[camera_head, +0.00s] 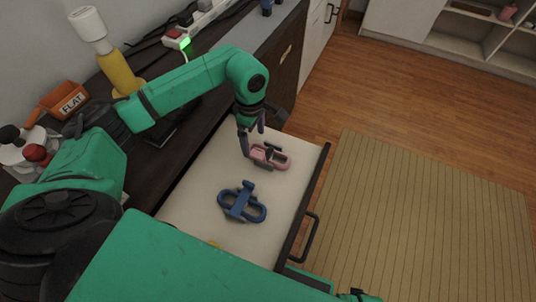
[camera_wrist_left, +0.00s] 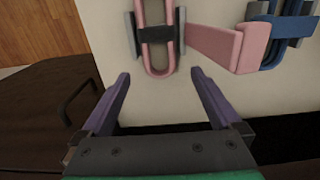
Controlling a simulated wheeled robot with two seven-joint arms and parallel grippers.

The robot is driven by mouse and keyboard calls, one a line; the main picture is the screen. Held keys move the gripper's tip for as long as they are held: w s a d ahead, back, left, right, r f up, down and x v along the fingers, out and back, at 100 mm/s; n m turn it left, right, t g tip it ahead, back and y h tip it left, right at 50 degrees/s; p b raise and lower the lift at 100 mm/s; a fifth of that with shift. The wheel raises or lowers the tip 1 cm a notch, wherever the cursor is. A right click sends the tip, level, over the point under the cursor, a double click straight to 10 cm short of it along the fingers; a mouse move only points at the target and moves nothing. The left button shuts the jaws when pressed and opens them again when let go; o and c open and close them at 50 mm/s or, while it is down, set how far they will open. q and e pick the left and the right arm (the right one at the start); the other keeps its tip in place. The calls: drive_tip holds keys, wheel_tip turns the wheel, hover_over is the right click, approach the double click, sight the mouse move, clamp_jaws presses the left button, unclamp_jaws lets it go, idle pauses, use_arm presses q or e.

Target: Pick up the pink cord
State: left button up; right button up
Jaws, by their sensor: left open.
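The pink cord (camera_head: 280,163) is a looped bundle with a dark band around it. It lies in the open drawer (camera_head: 185,195), near the drawer's far end. My left gripper (camera_head: 254,141) is open, just above and beside the cord's left end. In the left wrist view the cord (camera_wrist_left: 157,64) lies beyond my open fingertips (camera_wrist_left: 160,76), with its loop end in line with the gap between them. A flat pink end (camera_wrist_left: 215,46) reaches right. Nothing is between the fingers. My right gripper is mostly cut off at the bottom edge of the head view.
A blue cord bundle (camera_head: 236,211) lies in the drawer near the pink one. A yellow bit (camera_head: 214,244) shows nearer me. The drawer front has a dark handle (camera_head: 311,236). The dark countertop holds an orange box (camera_head: 66,102) and a yellow-and-white bottle (camera_head: 117,70).

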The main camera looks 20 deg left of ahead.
sight(254, 145)
use_arm(q)
wheel_tip(254, 145, down, 4)
drive_tip(key=shift+r, duration=0.1)
drive_tip(key=c, duration=1.5)
drive_tip(key=shift+r, duration=0.1)
